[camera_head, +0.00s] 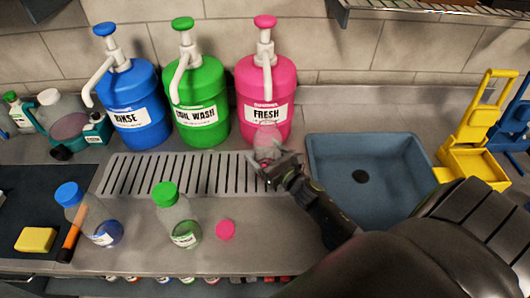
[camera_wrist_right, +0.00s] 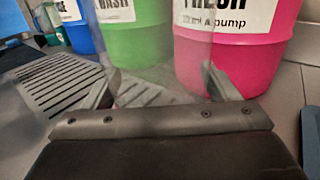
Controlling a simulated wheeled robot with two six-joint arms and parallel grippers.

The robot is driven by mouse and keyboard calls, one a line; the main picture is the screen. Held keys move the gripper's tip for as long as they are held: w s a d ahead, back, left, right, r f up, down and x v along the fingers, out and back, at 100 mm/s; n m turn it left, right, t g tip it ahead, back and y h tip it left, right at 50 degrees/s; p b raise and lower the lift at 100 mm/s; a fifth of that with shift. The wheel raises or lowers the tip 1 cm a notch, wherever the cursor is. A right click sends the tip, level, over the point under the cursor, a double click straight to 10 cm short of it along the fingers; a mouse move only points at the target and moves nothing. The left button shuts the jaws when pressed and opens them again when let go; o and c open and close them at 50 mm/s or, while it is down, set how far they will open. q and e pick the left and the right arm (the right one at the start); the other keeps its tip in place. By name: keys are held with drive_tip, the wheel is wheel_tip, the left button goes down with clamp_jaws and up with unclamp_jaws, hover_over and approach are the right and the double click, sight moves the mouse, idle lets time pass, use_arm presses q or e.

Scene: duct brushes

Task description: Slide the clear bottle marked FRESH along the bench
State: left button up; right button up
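A clear, uncapped-looking bottle (camera_head: 267,139) stands in front of the pink pump container (camera_head: 267,84), which is labelled FRESH, under its spout. The bottle's own label cannot be read. My right gripper (camera_head: 268,163) has its fingers on either side of the bottle's lower part. In the right wrist view, the clear bottle (camera_wrist_right: 155,62) fills the gap between the fingertips (camera_wrist_right: 163,92), and the gripper looks shut on it. A pink cap (camera_head: 225,230) lies on the bench (camera_head: 290,240). My left gripper is not in view.
Blue RINSE (camera_head: 130,88) and green COIL WASH (camera_head: 198,85) pump containers stand left of the pink one. A slotted drain (camera_head: 150,176) lies before them. Blue-capped (camera_head: 104,227) and green-capped (camera_head: 178,222) bottles stand in front. A blue sink (camera_head: 345,150) is at right.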

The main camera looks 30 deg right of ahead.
sight(262, 165)
drive_tip(key=c, duration=0.8)
drive_tip(key=shift+s+a, duration=0.5)
drive_tip(key=shift+s, duration=0.3)
drive_tip(key=shift+s+a, duration=0.45)
drive_tip(key=shift+s, duration=0.35)
drive_tip(key=shift+s+a, duration=0.5)
drive_tip(key=shift+s, duration=0.3)
drive_tip(key=shift+s+a+p, duration=0.1)
drive_tip(key=shift+s+a, duration=0.3)
drive_tip(key=shift+s, duration=0.3)
drive_tip(key=shift+s+a+p, duration=0.15)
drive_tip(key=shift+s+a, duration=0.3)
drive_tip(key=shift+s, duration=0.2)
drive_tip(key=shift+s+a+p, duration=0.1)
drive_tip(key=shift+s+a, duration=0.3)
drive_tip(key=shift+s, duration=0.3)
drive_tip(key=shift+s+a, duration=0.2)
drive_tip(key=shift+s, duration=0.05)
drive_tip(key=shift+s, duration=0.1)
drive_tip(key=shift+s+a, duration=0.5)
drive_tip(key=shift+s, duration=0.25)
drive_tip(key=shift+s+a, duration=0.45)
drive_tip(key=shift+s, duration=0.35)
drive_tip(key=shift+s+a, duration=0.5)
drive_tip(key=shift+s, duration=0.25)
